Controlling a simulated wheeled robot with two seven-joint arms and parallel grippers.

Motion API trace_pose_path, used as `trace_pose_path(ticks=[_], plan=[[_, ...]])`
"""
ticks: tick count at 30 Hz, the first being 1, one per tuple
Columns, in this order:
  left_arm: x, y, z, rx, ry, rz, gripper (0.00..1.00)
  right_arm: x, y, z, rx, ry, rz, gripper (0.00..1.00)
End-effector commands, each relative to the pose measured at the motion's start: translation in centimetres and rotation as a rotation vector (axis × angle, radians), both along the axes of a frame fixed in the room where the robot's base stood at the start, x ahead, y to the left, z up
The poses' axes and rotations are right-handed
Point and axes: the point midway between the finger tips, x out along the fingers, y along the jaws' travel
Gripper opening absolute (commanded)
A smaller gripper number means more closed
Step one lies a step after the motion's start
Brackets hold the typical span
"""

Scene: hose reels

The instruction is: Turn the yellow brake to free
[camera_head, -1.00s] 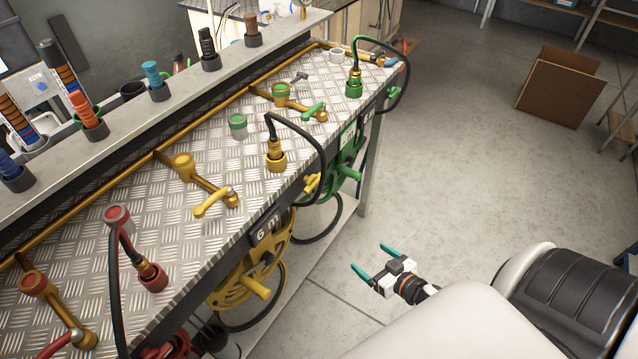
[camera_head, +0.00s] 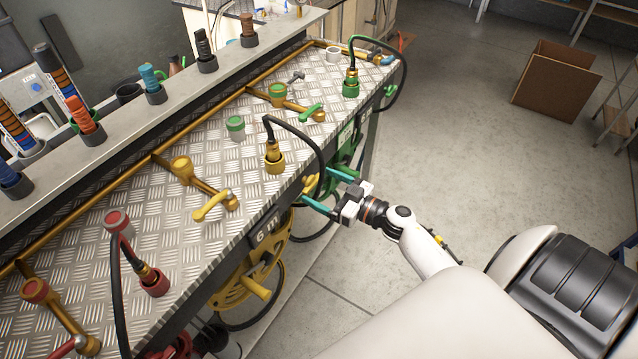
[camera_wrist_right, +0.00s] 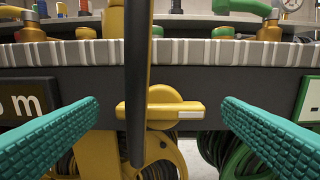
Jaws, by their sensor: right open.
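The yellow brake (camera_wrist_right: 160,109) is a round knob with a flat bar handle on the dark front panel of the bench. Its bar lies level, with a white mark at its right end. A black hose (camera_wrist_right: 137,70) hangs in front of its left part. In the head view the brake (camera_head: 310,184) shows small at the bench edge, partly hidden. My right gripper (camera_head: 321,188) is open, with its teal fingers pointing at the panel. In the wrist view the fingers (camera_wrist_right: 159,103) stand either side of the brake, apart from it. My left gripper is not in view.
The yellow hose reel (camera_head: 232,293) hangs below the panel, with a green reel (camera_wrist_right: 245,150) to its right. A yellow valve lever (camera_head: 211,206) and a yellow hose coupling (camera_head: 274,160) are on the bench top.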

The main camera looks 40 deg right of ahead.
Motion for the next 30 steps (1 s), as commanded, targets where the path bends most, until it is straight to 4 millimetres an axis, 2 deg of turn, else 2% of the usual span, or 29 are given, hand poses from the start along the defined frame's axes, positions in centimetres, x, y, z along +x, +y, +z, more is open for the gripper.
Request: trace_pose_path(ticks=[5, 14, 22, 30], plan=[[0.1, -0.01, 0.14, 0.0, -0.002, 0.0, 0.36, 1.36, 0.51, 0.02, 0.0, 0.0, -0.001, 0.89], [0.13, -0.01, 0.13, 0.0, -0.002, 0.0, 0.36, 1.52, 0.61, -0.07, 0.0, 0.001, -0.001, 0.89], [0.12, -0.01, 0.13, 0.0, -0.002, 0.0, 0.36, 1.5, 0.6, -0.05, 0.0, 0.001, -0.001, 0.47], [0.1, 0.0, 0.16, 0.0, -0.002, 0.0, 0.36, 1.49, 0.6, -0.04, -0.023, -0.008, -0.001, 0.44]])
